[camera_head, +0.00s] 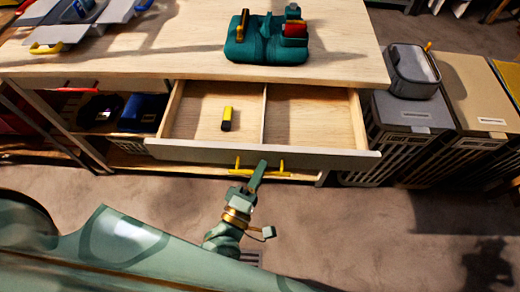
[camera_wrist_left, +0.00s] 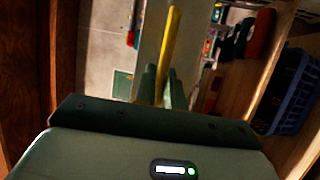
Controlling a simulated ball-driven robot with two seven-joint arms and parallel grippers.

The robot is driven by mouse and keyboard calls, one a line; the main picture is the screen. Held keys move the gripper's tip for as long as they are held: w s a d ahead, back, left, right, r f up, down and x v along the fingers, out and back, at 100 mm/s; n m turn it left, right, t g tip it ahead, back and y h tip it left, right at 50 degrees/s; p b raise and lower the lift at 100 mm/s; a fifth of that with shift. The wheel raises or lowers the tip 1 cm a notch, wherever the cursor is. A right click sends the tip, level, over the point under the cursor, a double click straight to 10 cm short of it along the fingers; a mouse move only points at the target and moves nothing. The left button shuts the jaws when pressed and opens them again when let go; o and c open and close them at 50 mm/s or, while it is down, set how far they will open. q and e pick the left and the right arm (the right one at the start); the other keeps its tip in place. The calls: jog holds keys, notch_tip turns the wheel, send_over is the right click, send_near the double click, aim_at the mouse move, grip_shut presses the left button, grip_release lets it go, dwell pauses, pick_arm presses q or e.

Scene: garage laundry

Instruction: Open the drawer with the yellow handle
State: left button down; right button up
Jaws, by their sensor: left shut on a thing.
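The drawer (camera_head: 180,149) under the wooden worktop stands pulled out toward me, with its pale wooden inside and a divider showing. Its yellow handle (camera_head: 279,166) runs along the grey front. My left gripper (camera_head: 259,168) reaches up to the front and is shut on the yellow handle. In the left wrist view the yellow handle (camera_wrist_left: 172,55) passes between the fingertips of my left gripper (camera_wrist_left: 159,85). A small yellow and black object (camera_head: 227,119) lies in the left compartment; the right compartment looks empty. My right gripper is not in view.
A green tool caddy (camera_head: 265,42) and a grey open box (camera_head: 75,32) stand on the worktop (camera_head: 190,45). Grey and tan lidded bins (camera_head: 410,112) stand to the right, with a grey pouch (camera_head: 413,70) on top. The floor (camera_head: 340,225) before the drawer is mostly clear.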

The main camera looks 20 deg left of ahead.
pick_arm(q)
jog(key=shift+s+d, duration=0.15)
jog(key=shift+s, duration=0.4)
jog(key=shift+s+d, duration=0.15)
jog(key=shift+s, duration=0.4)
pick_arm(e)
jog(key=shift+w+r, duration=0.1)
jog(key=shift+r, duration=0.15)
pick_arm(q)
jog(key=c, duration=1.5)
grip_release()
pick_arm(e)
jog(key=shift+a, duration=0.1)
pick_arm(q)
jog(key=shift+s+f, duration=0.1)
